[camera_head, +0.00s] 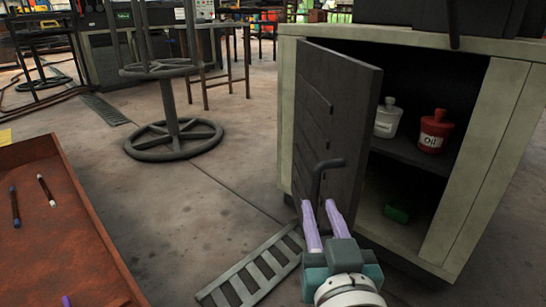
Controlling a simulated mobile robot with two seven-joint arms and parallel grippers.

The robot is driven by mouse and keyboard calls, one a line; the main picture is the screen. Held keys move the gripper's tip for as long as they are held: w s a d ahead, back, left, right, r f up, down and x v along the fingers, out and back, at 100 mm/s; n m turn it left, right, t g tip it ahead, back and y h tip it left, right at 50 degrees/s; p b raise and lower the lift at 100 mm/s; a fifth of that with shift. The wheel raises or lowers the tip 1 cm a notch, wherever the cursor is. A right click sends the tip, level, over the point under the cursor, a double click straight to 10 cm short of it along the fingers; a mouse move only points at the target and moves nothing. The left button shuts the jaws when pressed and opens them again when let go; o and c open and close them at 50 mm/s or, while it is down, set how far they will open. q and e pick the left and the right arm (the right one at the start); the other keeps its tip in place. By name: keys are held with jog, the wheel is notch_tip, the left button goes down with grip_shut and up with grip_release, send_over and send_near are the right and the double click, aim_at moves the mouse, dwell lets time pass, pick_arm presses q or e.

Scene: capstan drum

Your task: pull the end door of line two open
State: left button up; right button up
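The dark grey door (335,110) of the pale cabinet (285,110) stands swung open, hinged on the cabinet's left side. Its dark bent handle (322,170) stands out from the lower part of the door. My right gripper (318,206) is just below the handle, its two purple fingers apart. The handle's lower end appears to lie between the fingertips, with a gap showing; contact is unclear. A purple tip at the bottom left edge seems to be my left gripper (66,301); the rest of it is out of frame.
Inside the cabinet are a white jar (388,120), a red oil jar (434,132) and a green box (397,210). A rust-red tray (75,245) stands at left. A round-based stand (175,137) and a floor grate (255,270) are nearby.

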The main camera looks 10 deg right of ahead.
jog(key=shift+s, duration=0.95)
